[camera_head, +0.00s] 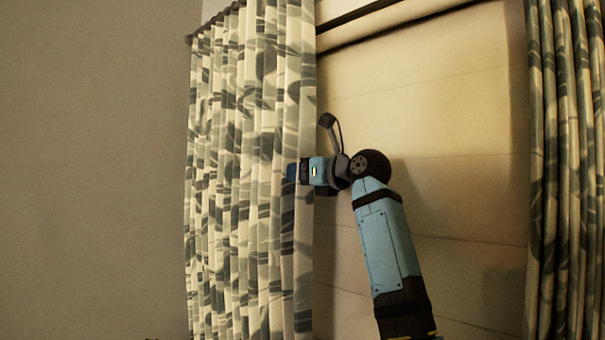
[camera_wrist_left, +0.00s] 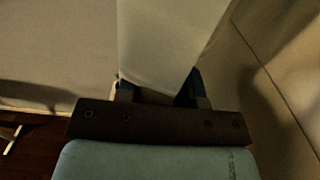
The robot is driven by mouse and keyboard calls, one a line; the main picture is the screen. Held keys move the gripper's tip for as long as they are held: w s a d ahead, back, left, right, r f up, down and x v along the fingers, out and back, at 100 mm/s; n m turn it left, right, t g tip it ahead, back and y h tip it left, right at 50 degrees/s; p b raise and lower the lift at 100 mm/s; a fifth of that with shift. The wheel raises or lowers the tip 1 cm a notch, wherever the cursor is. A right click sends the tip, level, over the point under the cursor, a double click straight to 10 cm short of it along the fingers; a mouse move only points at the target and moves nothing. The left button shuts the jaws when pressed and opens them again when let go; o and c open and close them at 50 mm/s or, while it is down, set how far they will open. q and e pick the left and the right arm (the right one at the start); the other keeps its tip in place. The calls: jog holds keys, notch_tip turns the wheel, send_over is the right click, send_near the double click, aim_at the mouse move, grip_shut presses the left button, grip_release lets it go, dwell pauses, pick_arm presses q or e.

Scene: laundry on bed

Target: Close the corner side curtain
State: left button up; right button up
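The left-hand curtain (camera_head: 245,150), with a pale leaf pattern in green and grey, hangs from its rod in upright folds next to the corner. My left gripper (camera_head: 293,172) is at its right edge, about mid-height in the head view. In the left wrist view pale cloth (camera_wrist_left: 165,45) lies between the two separated blue fingertips of my left gripper (camera_wrist_left: 158,92). Whether they pinch the cloth is not clear. My right gripper is in neither view.
A second patterned curtain (camera_head: 565,170) hangs at the far right. Between the curtains is a pale panelled surface (camera_head: 450,130). A plain grey wall (camera_head: 90,170) is left of the left-hand curtain. The left wrist view shows dark wooden floor (camera_wrist_left: 40,140) at lower left.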

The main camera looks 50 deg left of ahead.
pick_arm(q)
jog(key=w+d+b, duration=0.1)
jog(key=d+b, duration=0.1)
jog(key=d, duration=1.2)
jog(key=shift+w+b, duration=0.25)
jog(key=shift+b, duration=0.05)
jog(key=shift+f, duration=0.1)
